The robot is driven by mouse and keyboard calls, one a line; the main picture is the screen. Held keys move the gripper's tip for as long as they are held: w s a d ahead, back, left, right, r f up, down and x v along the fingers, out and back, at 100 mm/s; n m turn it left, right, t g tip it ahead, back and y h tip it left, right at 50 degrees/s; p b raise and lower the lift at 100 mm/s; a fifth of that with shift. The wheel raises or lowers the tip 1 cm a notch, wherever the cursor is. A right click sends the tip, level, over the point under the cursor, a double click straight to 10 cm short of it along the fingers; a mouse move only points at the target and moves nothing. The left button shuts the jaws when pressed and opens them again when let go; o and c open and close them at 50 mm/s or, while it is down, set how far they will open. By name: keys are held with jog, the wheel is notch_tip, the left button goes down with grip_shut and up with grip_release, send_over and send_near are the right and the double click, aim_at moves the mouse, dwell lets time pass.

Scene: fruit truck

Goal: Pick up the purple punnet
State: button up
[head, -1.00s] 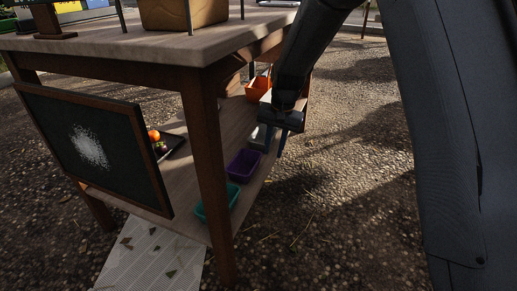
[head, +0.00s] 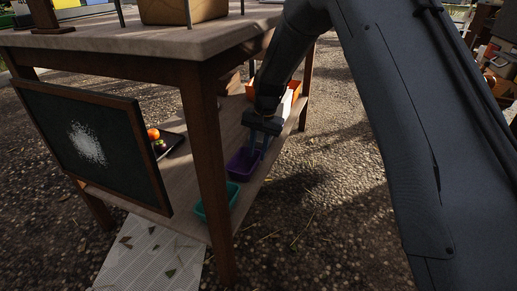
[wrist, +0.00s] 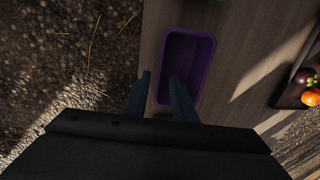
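The purple punnet (head: 241,163) sits empty on the lower wooden shelf (head: 180,185), near its right edge. It also shows in the wrist view (wrist: 204,72), upright. My gripper (head: 261,152) points down at the punnet's far right end. In the wrist view my gripper (wrist: 160,77) is open, with one finger to the left of the punnet's left wall and the other over its inside. That wall lies between the fingers, with nothing gripped. I cannot tell how far below the fingertips the rim is.
A teal punnet (head: 217,203) stands nearer on the shelf. An orange container (head: 293,88) is behind my gripper. A dark tray (head: 172,146) with fruit lies to the left. A table leg (head: 212,170) and the tabletop (head: 130,40) are close by. Gravel ground is open at right.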

aim_at(256, 163)
jog(key=f+b, duration=0.1)
jog(key=f, duration=0.3)
jog(key=f+b, duration=0.1)
jog(key=shift+w+a+f+b, duration=0.1)
jog(key=shift+a+f+b, duration=0.2)
jog(key=shift+a+f, duration=0.1)
grip_shut()
